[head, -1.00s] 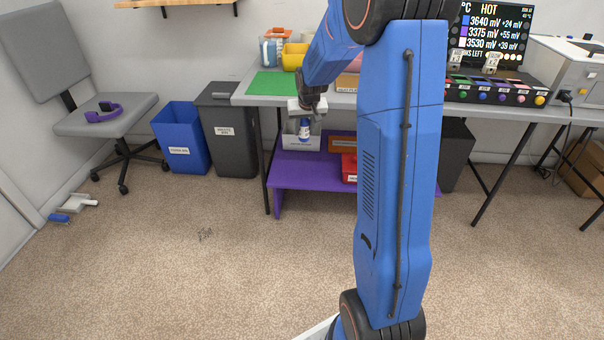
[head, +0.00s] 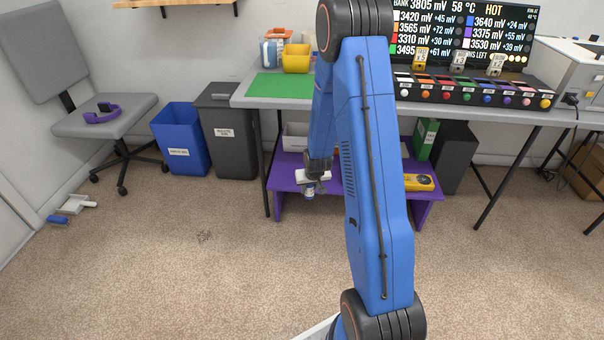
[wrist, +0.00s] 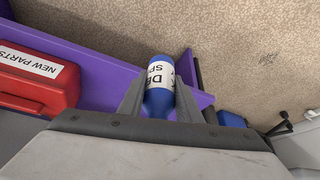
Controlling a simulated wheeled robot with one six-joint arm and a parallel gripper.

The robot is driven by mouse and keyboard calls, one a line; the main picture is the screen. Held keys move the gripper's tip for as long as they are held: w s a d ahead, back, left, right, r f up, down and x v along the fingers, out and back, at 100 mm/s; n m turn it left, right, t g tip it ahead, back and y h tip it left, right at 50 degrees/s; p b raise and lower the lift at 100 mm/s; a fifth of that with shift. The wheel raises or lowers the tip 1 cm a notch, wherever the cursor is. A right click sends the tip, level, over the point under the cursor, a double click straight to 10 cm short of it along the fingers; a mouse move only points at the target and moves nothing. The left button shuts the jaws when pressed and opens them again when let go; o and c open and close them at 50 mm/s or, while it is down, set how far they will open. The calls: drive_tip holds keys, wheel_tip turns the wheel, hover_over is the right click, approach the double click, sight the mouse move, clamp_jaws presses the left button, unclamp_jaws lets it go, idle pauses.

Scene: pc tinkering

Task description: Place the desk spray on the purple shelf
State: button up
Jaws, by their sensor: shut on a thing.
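The desk spray is a blue bottle with a white label (wrist: 160,85). My gripper (wrist: 160,98) is shut on it in the wrist view, one finger on each side. In the head view the bottle (head: 309,190) hangs below my gripper (head: 312,178), in front of or over the front edge of the purple shelf (head: 284,182). I cannot tell whether it touches the shelf. The purple shelf (wrist: 100,82) also shows behind the bottle in the wrist view.
A red box labelled "NEW PARTS" (wrist: 38,80) stands on the shelf. A white bin (head: 295,136) is at the shelf's back left and a yellow meter (head: 419,182) at its right. Bare purple surface shows at the left. The desk edge (head: 270,103) overhangs the shelf.

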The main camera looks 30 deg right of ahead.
drive_tip(key=w+d, duration=0.1)
drive_tip(key=w, duration=0.3)
drive_tip(key=w+d, duration=0.2)
drive_tip(key=w, duration=0.3)
drive_tip(key=w+d, duration=0.1)
drive_tip(key=w, duration=0.4)
drive_tip(key=shift+w+d, duration=0.15)
drive_tip(key=shift+w, duration=0.05)
drive_tip(key=shift+w+f, duration=0.15)
drive_tip(key=shift+f, duration=1.55)
drive_tip(key=shift+f, duration=0.15)
drive_tip(key=o, duration=1.1)
